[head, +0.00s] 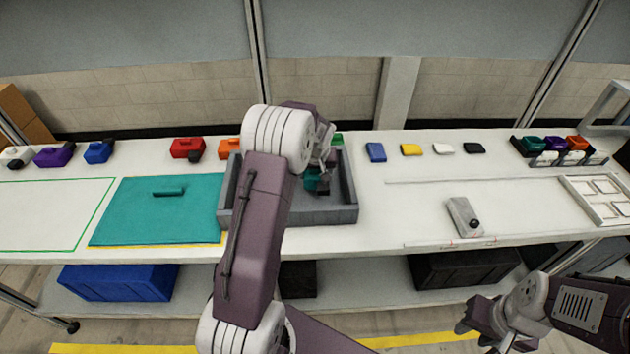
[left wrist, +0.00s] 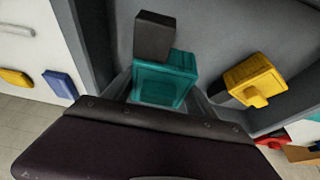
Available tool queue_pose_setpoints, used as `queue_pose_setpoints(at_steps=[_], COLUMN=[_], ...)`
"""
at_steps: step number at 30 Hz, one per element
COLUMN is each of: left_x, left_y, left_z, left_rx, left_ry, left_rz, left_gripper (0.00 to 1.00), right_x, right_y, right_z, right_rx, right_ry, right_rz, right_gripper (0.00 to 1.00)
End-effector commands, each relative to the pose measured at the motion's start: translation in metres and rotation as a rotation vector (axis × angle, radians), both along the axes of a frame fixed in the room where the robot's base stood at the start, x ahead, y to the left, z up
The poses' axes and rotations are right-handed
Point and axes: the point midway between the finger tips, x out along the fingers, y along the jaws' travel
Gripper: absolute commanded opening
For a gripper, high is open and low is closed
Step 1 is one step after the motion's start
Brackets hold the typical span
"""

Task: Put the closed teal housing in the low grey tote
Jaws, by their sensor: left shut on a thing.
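The teal housing (left wrist: 163,82) is between the fingers of my left gripper (left wrist: 160,92), which is shut on it. A dark grey block (left wrist: 154,36) sits at its far end. In the head view the teal housing (head: 311,181) is partly hidden by my left gripper (head: 322,178), inside the outline of the low grey tote (head: 347,214). I cannot tell whether it touches the tote floor. A yellow housing (left wrist: 255,80) lies in the tote near a wall; my arm hides it in the head view. My right gripper (head: 474,330) is low at the right, away from the table top.
A teal mat (head: 150,222) with a small teal bar (head: 168,192) lies left of the tote. Red (head: 187,148), blue (head: 98,152) and purple (head: 54,157) housings stand along the back. A grey part (head: 464,217) lies on the right, with clear table around it.

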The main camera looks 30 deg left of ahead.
Motion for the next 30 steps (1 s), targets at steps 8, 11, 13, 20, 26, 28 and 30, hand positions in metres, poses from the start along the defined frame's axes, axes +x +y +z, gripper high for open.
queue_pose_setpoints(at_steps=[8, 11, 13, 20, 26, 28, 30], left_x=[0.000, 0.000, 0.000, 0.000, 0.000, 0.000, 0.000], left_y=[-0.001, -0.001, -0.001, -0.001, -0.001, -0.001, -0.001], left_z=[-0.038, -0.039, -0.039, -0.043, -0.043, -0.043, -0.042], left_rx=[0.000, 0.001, 0.001, 0.000, 0.000, 0.000, 0.000], left_ry=[0.001, -0.001, -0.001, 0.000, 0.000, 0.000, 0.000], left_rz=[-0.001, -0.001, -0.001, -0.001, 0.000, 0.000, 0.000], left_gripper=[0.16, 0.16, 0.16, 0.71, 0.87, 0.87, 0.87], right_x=[0.000, 0.000, 0.000, 0.000, 0.000, 0.000, 0.000], right_y=[0.000, 0.000, 0.000, 0.000, 0.000, 0.000, 0.000], right_z=[0.000, 0.000, 0.000, -0.004, -0.004, -0.004, -0.003], right_rx=[0.000, 0.000, 0.000, 0.000, 0.000, 0.000, 0.000], right_ry=[0.000, 0.000, 0.000, 0.000, 0.000, 0.000, 0.000], right_rz=[0.000, 0.000, 0.000, 0.000, 0.000, 0.000, 0.000], right_gripper=[0.36, 0.36, 0.36, 0.36, 0.36, 0.36, 0.36])
